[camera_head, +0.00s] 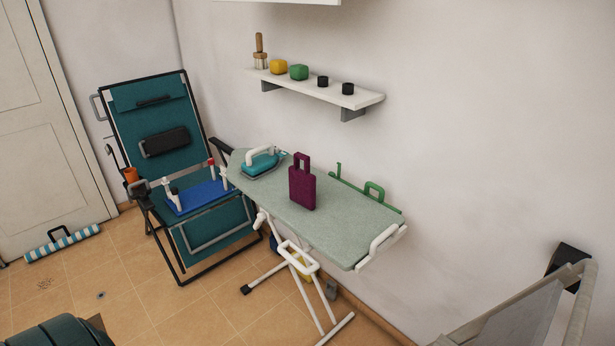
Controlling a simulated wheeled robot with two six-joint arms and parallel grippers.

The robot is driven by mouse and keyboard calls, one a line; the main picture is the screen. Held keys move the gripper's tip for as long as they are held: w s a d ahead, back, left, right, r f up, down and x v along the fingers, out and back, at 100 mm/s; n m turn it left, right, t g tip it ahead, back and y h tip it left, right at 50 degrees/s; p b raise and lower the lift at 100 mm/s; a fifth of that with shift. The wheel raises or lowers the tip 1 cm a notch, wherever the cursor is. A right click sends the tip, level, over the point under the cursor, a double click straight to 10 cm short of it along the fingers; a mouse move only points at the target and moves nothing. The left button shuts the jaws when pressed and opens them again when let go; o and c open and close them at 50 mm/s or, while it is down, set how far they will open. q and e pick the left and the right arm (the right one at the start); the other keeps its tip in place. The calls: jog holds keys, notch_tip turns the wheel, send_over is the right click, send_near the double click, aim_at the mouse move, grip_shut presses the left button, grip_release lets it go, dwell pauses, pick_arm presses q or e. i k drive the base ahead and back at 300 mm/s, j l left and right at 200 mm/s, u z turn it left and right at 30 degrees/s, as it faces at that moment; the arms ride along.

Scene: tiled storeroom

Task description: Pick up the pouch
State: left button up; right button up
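A dark purple pouch-like item (302,188) with a loop handle on top stands upright on the grey-green ironing board (340,236). It is near the middle of the board, and nothing touches its handle. I take it to be the pouch; a blue-and-white striped item (64,243) with a dark handle also lies on the floor by the door. Neither of my grippers shows in the head view.
A teal iron (260,164) stands at the board's left end, and a green-handled item (373,191) lies along its back edge. A folding chair (222,226) holds a blue tray (200,197). A wall shelf (330,93) hangs above. Open tiled floor (130,290) lies in front.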

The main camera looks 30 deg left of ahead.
aim_at(302, 183)
jog(key=i+j+u, duration=0.15)
jog(key=j, duration=0.3)
jog(key=j+u, duration=0.1)
jog(key=j, duration=0.3)
jog(key=i+j+u, duration=0.15)
jog(key=j, duration=0.25)
jog(key=i, duration=0.05)
